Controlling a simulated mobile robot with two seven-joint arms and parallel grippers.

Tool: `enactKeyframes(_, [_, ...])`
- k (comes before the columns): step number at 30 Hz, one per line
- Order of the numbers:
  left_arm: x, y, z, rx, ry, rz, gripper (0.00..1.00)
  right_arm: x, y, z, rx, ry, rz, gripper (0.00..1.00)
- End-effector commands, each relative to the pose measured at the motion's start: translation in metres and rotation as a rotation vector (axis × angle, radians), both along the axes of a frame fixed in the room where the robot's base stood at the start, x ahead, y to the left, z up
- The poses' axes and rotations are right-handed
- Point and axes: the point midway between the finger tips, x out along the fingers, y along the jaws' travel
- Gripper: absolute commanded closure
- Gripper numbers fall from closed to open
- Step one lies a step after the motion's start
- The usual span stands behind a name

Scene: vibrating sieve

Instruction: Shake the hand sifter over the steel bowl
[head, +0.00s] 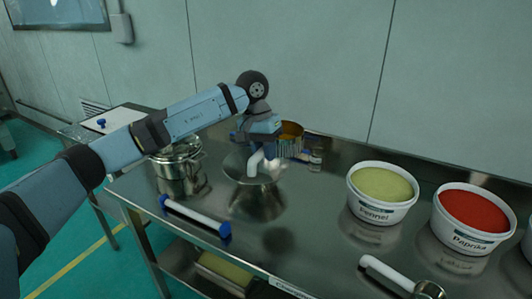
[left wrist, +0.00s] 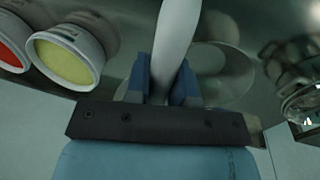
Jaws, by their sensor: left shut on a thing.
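The steel bowl (head: 236,166) stands on the steel table near the middle of the head view. A round steel shape under the handle in the left wrist view (left wrist: 231,72) seems to be this bowl. My left gripper (head: 262,143) is above the bowl, shut on the white handle of the hand sifter (head: 255,162). In the left wrist view the handle (left wrist: 176,40) runs between the two blue fingers (left wrist: 162,88). The sifter's head is not clear in either view; a pale blurred patch shows at the bowl's right side. My right gripper is not in view.
A lidded steel pot (head: 180,160) stands left of the bowl, a tin (head: 291,136) and small jar (head: 316,160) behind it. A blue-ended white rod (head: 195,215) lies in front. Fennel (head: 377,208) and paprika (head: 465,236) tubs and a white-handled tool (head: 388,272) are right.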

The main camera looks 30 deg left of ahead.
Motion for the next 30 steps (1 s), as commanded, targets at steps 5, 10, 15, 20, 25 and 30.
enactKeyframes(5, [0.002,0.004,0.000,0.000,-0.001,0.001,1.00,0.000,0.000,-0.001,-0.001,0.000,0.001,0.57])
enactKeyframes(10, [0.004,0.007,0.001,0.000,-0.001,0.000,1.00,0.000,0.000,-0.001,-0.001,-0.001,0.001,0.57])
enactKeyframes(15, [0.005,0.010,0.001,0.000,-0.001,0.000,1.00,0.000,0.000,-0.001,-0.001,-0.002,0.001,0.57])
enactKeyframes(20, [0.007,0.014,0.001,0.000,-0.001,0.000,1.00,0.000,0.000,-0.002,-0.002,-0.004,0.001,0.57])
enactKeyframes(25, [0.008,0.017,0.001,-0.001,-0.002,0.000,1.00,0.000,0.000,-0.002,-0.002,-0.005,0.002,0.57])
enactKeyframes(30, [0.010,0.020,0.001,0.000,-0.001,0.000,1.00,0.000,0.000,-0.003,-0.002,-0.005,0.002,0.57])
